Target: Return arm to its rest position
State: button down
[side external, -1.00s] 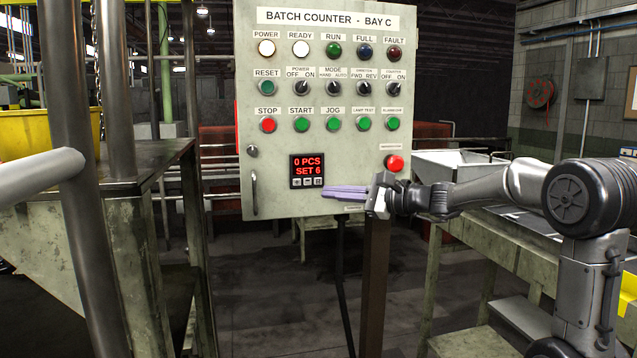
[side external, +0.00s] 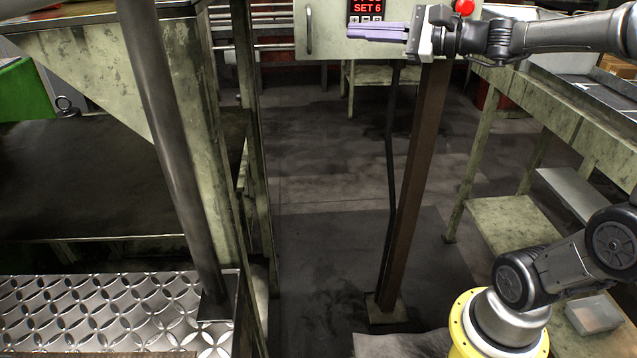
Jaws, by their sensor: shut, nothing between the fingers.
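My gripper (side external: 368,31) is at the top of the side external view, with its purple fingers pointing left. The fingers are shut with nothing between them. It is in front of the lower part of the batch counter panel (side external: 335,45), just below the red digital display (side external: 366,7). I cannot tell whether the fingers touch the panel. My arm reaches in from the right, roughly level. The display's lower line reads SET 6; its upper line is cut off by the frame edge. A red button (side external: 464,6) shows above my wrist. The rest of the panel is out of frame.
The panel stands on a brown post (side external: 412,190) with a cable beside it. A greenish bench (side external: 545,110) stands at right. A metal frame (side external: 195,120) with a pipe and a checkered plate (side external: 95,310) fills the left. The floor between is clear.

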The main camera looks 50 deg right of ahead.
jog(key=s+a+f+n+g+y, duration=0.2)
jog(key=a+n, duration=0.1)
jog(key=a, duration=0.3)
jog(key=s+a+f+n+g+y, duration=0.1)
jog(key=s+a+n+g, duration=0.15)
jog(key=a, duration=0.25)
jog(key=s+a+f+n+g, duration=0.4)
jog(key=s+a+f+n, duration=0.2)
jog(key=s+f+n, duration=0.25)
jog(key=s+d+f+n+g+h, duration=0.2)
jog(key=s+d+f+n+h, duration=0.5)
jog(key=s+d+f+n, duration=0.1)
jog(key=shift+s+d+f, duration=0.3)
jog(key=shift+d, duration=0.6)
